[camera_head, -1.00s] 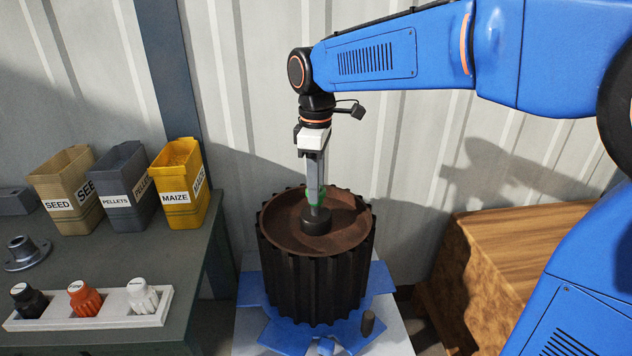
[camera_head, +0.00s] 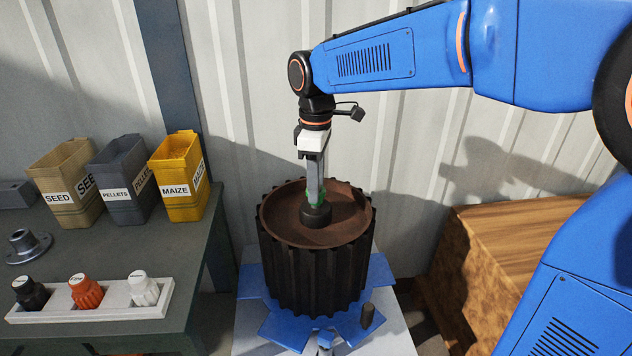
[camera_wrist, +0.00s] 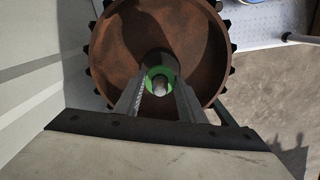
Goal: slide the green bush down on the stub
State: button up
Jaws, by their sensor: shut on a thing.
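My gripper (camera_head: 316,195) points straight down over the middle of the rusty drum and is shut on the green bush (camera_head: 319,199). In the wrist view the bush shows as a green ring (camera_wrist: 151,74) between my fingertips (camera_wrist: 159,84). The grey stub (camera_wrist: 160,88) shows inside the ring, so the bush appears to be around it. The dark round hub (camera_head: 316,216) at the drum's centre is directly below the bush. In the head view my fingers partly hide the bush and stub, and I cannot tell whether the bush touches the hub.
The ribbed drum (camera_head: 284,228) stands on a blue base (camera_head: 287,331). A bench at left holds seed (camera_head: 60,198), pellets (camera_head: 119,193) and maize (camera_head: 175,190) bins, a grey flange (camera_head: 25,247) and a white rack (camera_head: 115,308) of bottles. A wooden crate (camera_head: 520,237) is at right.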

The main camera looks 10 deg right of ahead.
jog(key=shift+f, duration=0.6)
jog(key=o, duration=1.1)
notch_tip(320, 180, up, 17)
jog(key=shift+r, duration=0.15)
